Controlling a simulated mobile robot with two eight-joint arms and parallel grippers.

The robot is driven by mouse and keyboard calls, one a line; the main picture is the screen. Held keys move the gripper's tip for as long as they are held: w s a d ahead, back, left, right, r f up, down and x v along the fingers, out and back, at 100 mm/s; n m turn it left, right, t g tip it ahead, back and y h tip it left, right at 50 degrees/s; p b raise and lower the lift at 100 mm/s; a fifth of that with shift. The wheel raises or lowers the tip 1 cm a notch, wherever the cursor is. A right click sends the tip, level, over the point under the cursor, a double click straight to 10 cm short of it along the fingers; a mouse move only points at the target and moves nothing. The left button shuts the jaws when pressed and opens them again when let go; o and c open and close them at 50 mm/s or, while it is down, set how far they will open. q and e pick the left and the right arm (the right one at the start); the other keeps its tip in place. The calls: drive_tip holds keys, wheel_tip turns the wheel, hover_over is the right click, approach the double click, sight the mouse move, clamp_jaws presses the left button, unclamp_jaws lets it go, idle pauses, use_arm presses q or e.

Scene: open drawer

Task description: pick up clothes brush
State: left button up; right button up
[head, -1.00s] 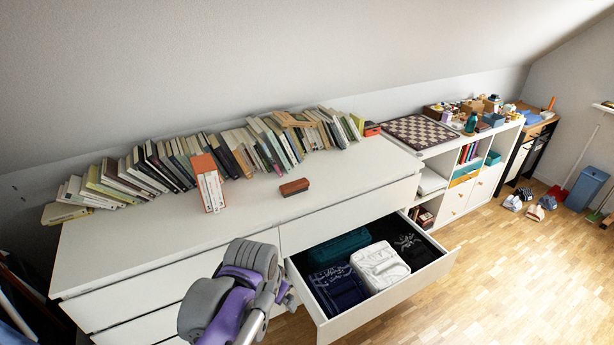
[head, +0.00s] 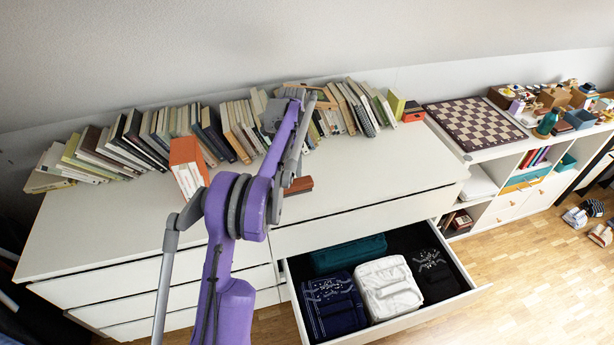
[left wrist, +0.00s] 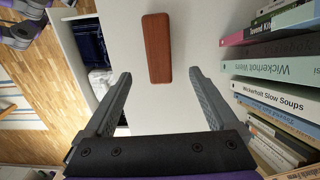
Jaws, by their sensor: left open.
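The clothes brush is a reddish-brown block (head: 300,185) lying flat on the white dresser top, in front of the row of books. In the head view my left arm partly covers it. In the left wrist view the brush (left wrist: 157,48) lies beyond the fingertips, roughly in line with the space between them. My left gripper (left wrist: 158,82) is open and empty, above the dresser top and apart from the brush. In the head view its end (head: 290,98) is seen near the books, its fingers hard to make out. My right gripper is not in view.
A long row of leaning books (head: 140,135) runs along the back of the dresser (head: 110,230). An orange-and-white book (head: 188,168) stands forward of the row. An open drawer (head: 478,292) with folded clothes juts out in front. The dresser top right of the brush is clear.

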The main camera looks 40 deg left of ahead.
use_arm(q)
hover_over(295, 182)
drive_tip(key=f, duration=0.4)
drive_tip(key=shift+s+f, duration=0.25)
drive_tip(key=shift+s, duration=0.15)
drive_tip(key=shift+w+f, duration=0.2)
drive_tip(key=shift+f, duration=0.45)
wheel_tip(295, 182, down, 5)
drive_tip(key=shift+w+r, duration=0.1)
drive_tip(key=shift+r, duration=0.2)
clamp_jaws()
wheel_tip(295, 182, up, 10)
